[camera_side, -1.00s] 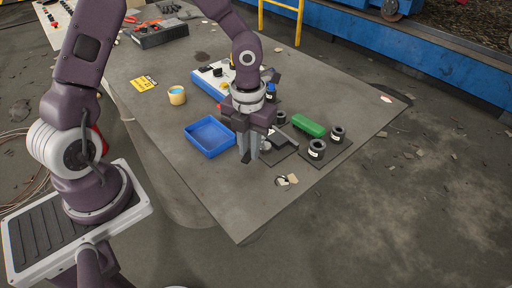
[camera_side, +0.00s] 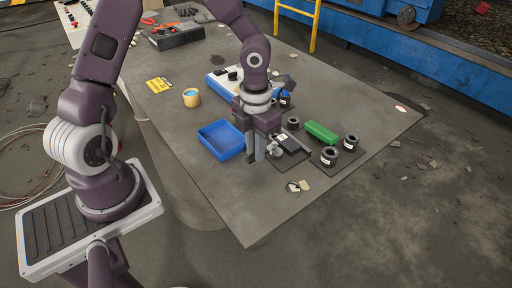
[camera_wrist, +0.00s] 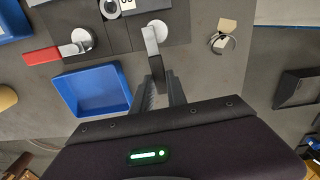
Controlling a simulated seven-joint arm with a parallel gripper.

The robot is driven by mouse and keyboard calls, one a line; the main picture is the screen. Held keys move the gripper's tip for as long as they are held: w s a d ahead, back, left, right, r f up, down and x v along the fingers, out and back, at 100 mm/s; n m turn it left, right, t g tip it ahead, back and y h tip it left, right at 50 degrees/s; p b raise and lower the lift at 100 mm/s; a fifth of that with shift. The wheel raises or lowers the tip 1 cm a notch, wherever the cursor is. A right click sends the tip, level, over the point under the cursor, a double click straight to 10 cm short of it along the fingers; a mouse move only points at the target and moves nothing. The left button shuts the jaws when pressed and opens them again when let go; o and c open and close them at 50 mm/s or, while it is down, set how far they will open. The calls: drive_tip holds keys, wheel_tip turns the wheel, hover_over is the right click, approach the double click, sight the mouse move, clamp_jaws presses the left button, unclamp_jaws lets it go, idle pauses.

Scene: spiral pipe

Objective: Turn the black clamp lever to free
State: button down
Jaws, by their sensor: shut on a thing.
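The clamp lever in the wrist view has a silver arm (camera_wrist: 151,40) running from a round pivot, with a black handle (camera_wrist: 158,70) at its near end. My gripper (camera_wrist: 162,88) has its fingers on either side of the black handle and is shut on it. In the side view my gripper (camera_side: 257,156) points down low over the table beside the dark clamp plate. The silver clamp part (camera_side: 273,150) shows just right of my fingers. The black handle is hidden there by the fingers.
A blue tray (camera_wrist: 122,92) lies close left of my fingers. A red-handled lever (camera_wrist: 42,56) is farther left. A ring with a pale tag (camera_wrist: 223,38) lies to the right. In the side view a green block (camera_side: 321,132) and black cylinders (camera_side: 329,155) stand right of the clamp.

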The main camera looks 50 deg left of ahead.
drive_tip(key=shift+w, duration=0.1)
drive_tip(key=c, duration=1.3)
unclamp_jaws()
wheel_tip(320, 180, up, 7)
drive_tip(key=shift+r, duration=0.1)
